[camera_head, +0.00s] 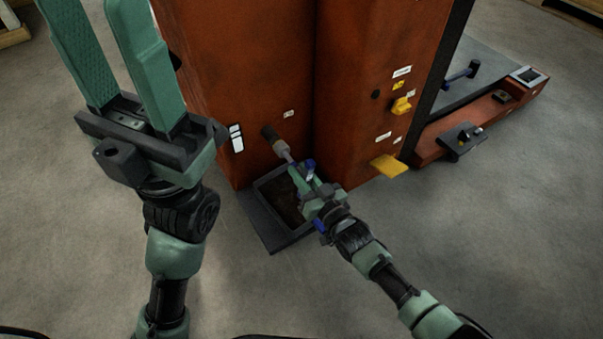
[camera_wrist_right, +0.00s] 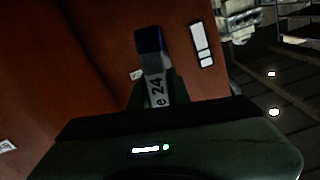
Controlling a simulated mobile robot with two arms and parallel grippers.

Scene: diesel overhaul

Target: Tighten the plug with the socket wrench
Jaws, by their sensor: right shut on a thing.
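The socket wrench (camera_head: 284,152) is in my right gripper (camera_head: 305,180), which is shut on it. Its shaft slopes up and left to a dark, round end (camera_head: 268,133) at the red-brown engine wall. In the head view I cannot tell the plug from the socket there, and the plug is hidden or too small to make out. The right wrist view shows the wrench (camera_wrist_right: 155,75) with a blue end and a label ending in "e 24", between the fingers. My left gripper (camera_head: 97,40) is open and empty, its fingers up at the upper left.
The red-brown engine block (camera_head: 235,60) fills the upper middle. A dark, open tray (camera_head: 268,240) stands on the floor under the wrench. Yellow parts (camera_head: 390,167) stick out from the block's right side. A red-brown beam (camera_head: 480,120) lies at the right. The grey floor in front is clear.

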